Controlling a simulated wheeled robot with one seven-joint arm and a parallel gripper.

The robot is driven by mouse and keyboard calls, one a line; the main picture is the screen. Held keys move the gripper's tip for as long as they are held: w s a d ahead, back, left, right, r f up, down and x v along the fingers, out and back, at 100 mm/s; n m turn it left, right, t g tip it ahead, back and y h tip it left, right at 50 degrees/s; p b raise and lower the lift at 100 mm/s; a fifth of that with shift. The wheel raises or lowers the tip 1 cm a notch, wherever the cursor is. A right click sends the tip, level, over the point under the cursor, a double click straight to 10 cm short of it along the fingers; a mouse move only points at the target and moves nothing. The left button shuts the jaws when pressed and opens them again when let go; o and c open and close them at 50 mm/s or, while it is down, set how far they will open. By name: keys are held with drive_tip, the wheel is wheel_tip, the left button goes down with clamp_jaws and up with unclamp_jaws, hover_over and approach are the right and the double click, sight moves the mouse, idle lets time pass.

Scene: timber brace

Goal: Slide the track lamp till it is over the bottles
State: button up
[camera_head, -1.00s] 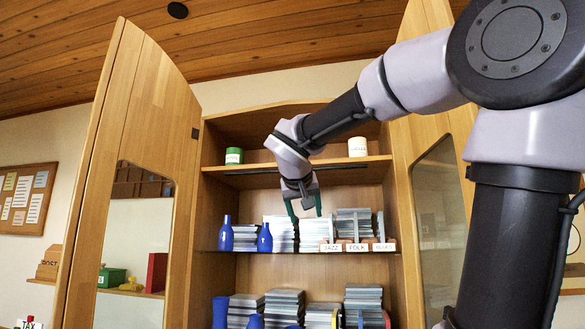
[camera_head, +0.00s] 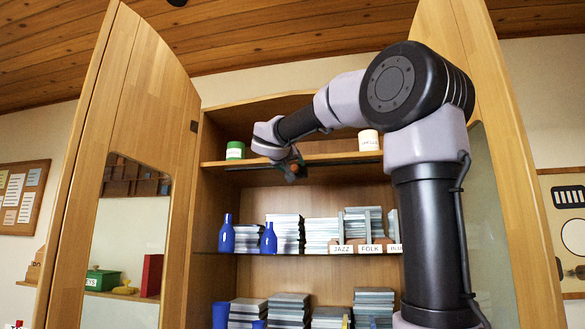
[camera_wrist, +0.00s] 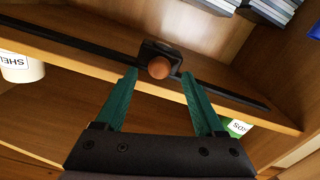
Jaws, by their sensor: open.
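The track lamp (camera_wrist: 158,50), a small black block with an orange-brown knob (camera_wrist: 158,68), sits on a black track (camera_wrist: 80,48) along the upper shelf's edge. In the head view the knob (camera_head: 294,169) shows small beside my gripper (camera_head: 290,163). My gripper (camera_wrist: 160,77) is open in the wrist view, one green finger on each side of the knob, with gaps visible. Two blue bottles, one taller (camera_head: 226,236) and one shorter (camera_head: 268,240), stand on the middle shelf, left of the lamp in the head view. The lamp appears above the cases right of them.
A green tin (camera_head: 235,151) and a cream tin (camera_head: 368,140) stand on the upper shelf. Stacked cases (camera_head: 287,232) and labelled dividers (camera_head: 370,249) fill the middle shelf. More blue bottles (camera_head: 220,314) stand below. An open cabinet door (camera_head: 150,100) bounds the left side.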

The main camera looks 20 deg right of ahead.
drive_tip(key=shift+x, duration=0.85)
clamp_jaws()
idle(0.9)
